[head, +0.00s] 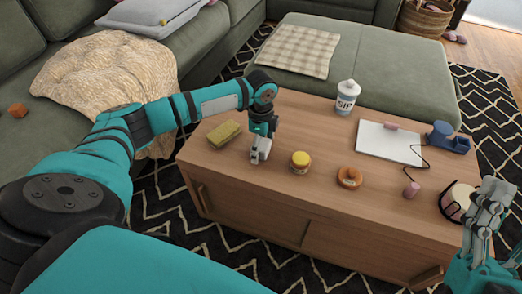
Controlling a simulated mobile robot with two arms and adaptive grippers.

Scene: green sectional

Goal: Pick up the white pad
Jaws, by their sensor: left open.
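The white pad (385,143) lies flat on the right half of the wooden coffee table (285,195). A small pink item (391,126) sits at its far edge, and a thin black cord crosses its right side. My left gripper (260,156) is open and points down over the left half of the table, well to the left of the pad, with nothing visible in it. My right gripper (493,196) is at the right edge of the view, nearer to me than the pad; its jaw state is unclear.
Between my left gripper and the pad are a yellow-topped jar (300,162), a donut (349,177) and a white bottle (345,98). A green sponge (224,133) lies left. A blue item (447,138), a pink piece (411,190) and a round container (458,202) are right.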

